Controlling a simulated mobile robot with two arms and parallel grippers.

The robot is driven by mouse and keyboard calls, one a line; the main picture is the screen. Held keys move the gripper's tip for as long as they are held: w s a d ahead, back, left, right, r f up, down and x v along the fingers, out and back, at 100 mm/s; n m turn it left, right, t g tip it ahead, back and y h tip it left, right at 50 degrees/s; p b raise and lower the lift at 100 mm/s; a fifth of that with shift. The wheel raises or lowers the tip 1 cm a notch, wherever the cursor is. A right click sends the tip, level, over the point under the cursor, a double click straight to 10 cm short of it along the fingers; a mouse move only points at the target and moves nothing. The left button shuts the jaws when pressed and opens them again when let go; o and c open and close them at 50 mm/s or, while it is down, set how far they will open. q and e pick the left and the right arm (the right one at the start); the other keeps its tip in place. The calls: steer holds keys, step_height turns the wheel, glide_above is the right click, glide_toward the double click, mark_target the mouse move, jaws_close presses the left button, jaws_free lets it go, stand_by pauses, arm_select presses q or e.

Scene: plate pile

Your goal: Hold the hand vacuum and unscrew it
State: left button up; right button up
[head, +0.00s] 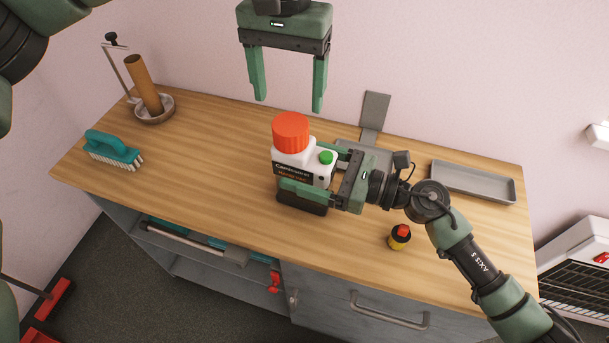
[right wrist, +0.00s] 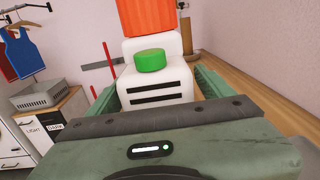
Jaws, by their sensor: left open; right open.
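The hand vacuum (head: 289,163) is a white body with a black label, a green button (head: 326,157) and a large orange-red cap (head: 290,132). It stands upright on the wooden worktop, with a dark part at its bottom. My right gripper (head: 306,169) reaches in from the right with its jaws open, one finger on each side of the body. In the right wrist view the vacuum's slotted white side (right wrist: 160,87) sits between the green fingers. My left gripper (head: 289,105) is open and empty, pointing down above the cap with a gap between.
A teal brush (head: 112,147) and a dish with a brown roll (head: 146,85) are at the left of the worktop (head: 215,150). A grey tray (head: 473,182) lies at the right.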

mark_target(290, 123)
steer(key=shift+x, duration=0.9)
arm_select(q)
steer(key=shift+s, duration=0.1)
arm_select(e)
jaws_close()
arm_select(q)
steer(key=n, duration=0.3)
steer(key=shift+d+n, duration=0.1)
steer(key=shift+n, duration=0.3)
steer(key=shift+f+n, duration=0.15)
steer(key=shift+n, duration=0.15)
steer(key=shift+f, duration=3.85)
